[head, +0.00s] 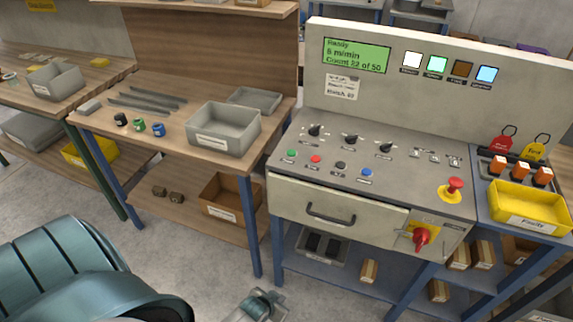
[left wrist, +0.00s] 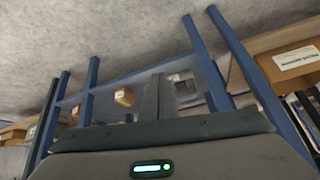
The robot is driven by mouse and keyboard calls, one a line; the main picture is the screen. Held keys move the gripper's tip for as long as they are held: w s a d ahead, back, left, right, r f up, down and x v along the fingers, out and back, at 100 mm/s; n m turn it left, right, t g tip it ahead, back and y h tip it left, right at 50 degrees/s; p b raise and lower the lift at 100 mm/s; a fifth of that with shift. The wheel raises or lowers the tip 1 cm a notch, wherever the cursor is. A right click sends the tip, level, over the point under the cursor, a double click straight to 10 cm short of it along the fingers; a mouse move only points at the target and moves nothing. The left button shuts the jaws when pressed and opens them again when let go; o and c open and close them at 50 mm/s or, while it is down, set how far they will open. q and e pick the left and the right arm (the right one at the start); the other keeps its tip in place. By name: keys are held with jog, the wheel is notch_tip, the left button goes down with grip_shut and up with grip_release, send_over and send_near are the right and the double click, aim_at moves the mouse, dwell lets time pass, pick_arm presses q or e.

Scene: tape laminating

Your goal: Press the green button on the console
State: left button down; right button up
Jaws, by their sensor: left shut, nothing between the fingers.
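The console (head: 385,186) has a sloped grey control panel. The green button (head: 291,153) is small and round, at the left end of a row with red, black and blue buttons. My left gripper (head: 262,302) shows only partly at the bottom edge of the head view, low in front of the console and well apart from the button. In the left wrist view its fingers (left wrist: 153,97) are together with nothing between them. The button does not show in the left wrist view. My right gripper is not in view.
A drawer with a dark handle (head: 330,218) and a red rotary switch (head: 421,236) are on the console front. A red emergency button (head: 455,186) and yellow tray (head: 527,205) lie right. A wooden bench with a grey bin (head: 223,128) stands left. The display (head: 356,55) reads "Ready".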

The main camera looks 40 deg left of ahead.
pick_arm(q)
jog(key=w+a+r+t, duration=0.1)
jog(key=w+r, duration=0.4)
jog(key=r, duration=0.6)
jog(key=w+a+r+n+t+y, duration=0.1)
jog(key=w+a+r, duration=0.3)
jog(key=r, duration=0.7)
jog(key=w+a+r+n+t+y, duration=0.1)
jog(key=w+a+r+t, duration=0.2)
jog(key=w+r, duration=0.3)
notch_tip(320, 180, up, 6)
jog(key=shift+a+f, duration=0.1)
jog(key=shift+a, duration=0.05)
jog(key=a+r+n+t+y, duration=0.1)
jog(key=a+r+t, duration=0.1)
jog(key=r, duration=1.3)
jog(key=shift+a+t+y, duration=0.3)
jog(key=shift+a+t, duration=0.1)
jog(key=shift+a, duration=0.3)
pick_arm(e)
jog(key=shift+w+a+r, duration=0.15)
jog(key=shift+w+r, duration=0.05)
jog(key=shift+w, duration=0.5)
pick_arm(q)
jog(key=shift+w, duration=0.2)
